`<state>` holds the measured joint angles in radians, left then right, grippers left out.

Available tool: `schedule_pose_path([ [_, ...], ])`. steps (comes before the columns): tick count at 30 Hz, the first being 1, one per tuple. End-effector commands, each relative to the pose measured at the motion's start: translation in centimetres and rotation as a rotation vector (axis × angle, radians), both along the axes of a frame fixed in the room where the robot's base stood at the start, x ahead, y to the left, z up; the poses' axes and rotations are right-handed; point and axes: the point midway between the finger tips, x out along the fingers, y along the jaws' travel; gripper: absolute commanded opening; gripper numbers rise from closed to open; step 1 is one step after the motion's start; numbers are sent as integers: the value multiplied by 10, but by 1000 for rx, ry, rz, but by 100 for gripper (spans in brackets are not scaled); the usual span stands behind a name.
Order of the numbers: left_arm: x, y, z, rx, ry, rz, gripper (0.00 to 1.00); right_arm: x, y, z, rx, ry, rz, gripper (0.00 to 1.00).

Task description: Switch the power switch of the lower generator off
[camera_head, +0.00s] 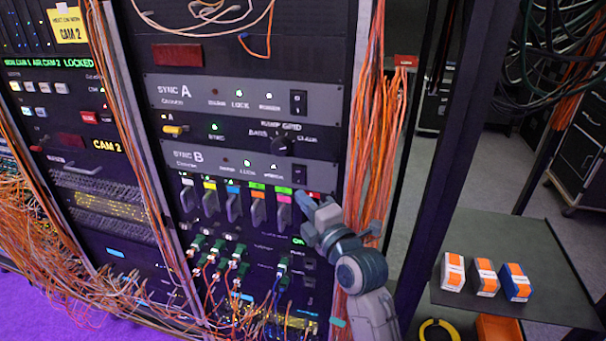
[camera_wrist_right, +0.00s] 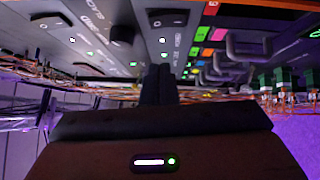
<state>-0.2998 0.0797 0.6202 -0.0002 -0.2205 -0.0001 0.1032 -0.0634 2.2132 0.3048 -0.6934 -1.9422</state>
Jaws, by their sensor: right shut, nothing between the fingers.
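The lower generator is the grey SYNC B panel (camera_head: 208,160) in the rack, below SYNC A. Its power switch (camera_head: 299,173) is a small black rocker at the panel's right end. The switch also shows in the right wrist view (camera_wrist_right: 167,18), near the top. I cannot tell which side of it is pressed. My right gripper (camera_head: 304,202) is shut and empty, just below the switch and in front of the rack. Its closed fingers (camera_wrist_right: 158,84) point at the SYNC B panel, apart from the switch in the picture. My left gripper is not in view.
The SYNC A panel (camera_head: 225,94) has a similar black switch (camera_head: 298,102). A panel with a knob (camera_head: 282,144) lies between the generators. Handles with coloured labels (camera_head: 233,203) stand below SYNC B. Orange cables (camera_head: 375,130) hang right of it. A shelf (camera_head: 500,235) holds small boxes.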

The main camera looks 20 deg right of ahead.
Motion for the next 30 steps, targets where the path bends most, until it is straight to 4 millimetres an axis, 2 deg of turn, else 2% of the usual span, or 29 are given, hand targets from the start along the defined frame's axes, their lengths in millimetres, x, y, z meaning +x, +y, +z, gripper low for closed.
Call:
schedule_pose_path([
  [1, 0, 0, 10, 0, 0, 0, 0, 12, 2, 7, 2, 0, 0, 0],
  [4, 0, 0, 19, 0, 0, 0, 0, 31, 6, 8, 2, 0, 0, 0],
  [10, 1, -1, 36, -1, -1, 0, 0, 53, -11, 9, -3, 0, 0, 0],
  [15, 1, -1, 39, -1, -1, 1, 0, 60, -16, 8, -1, 0, -1, 0],
  [26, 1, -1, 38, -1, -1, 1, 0, 61, -17, 7, 0, -1, -1, 0],
  [30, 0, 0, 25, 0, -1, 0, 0, 66, -20, 6, -2, -4, 0, 0],
])
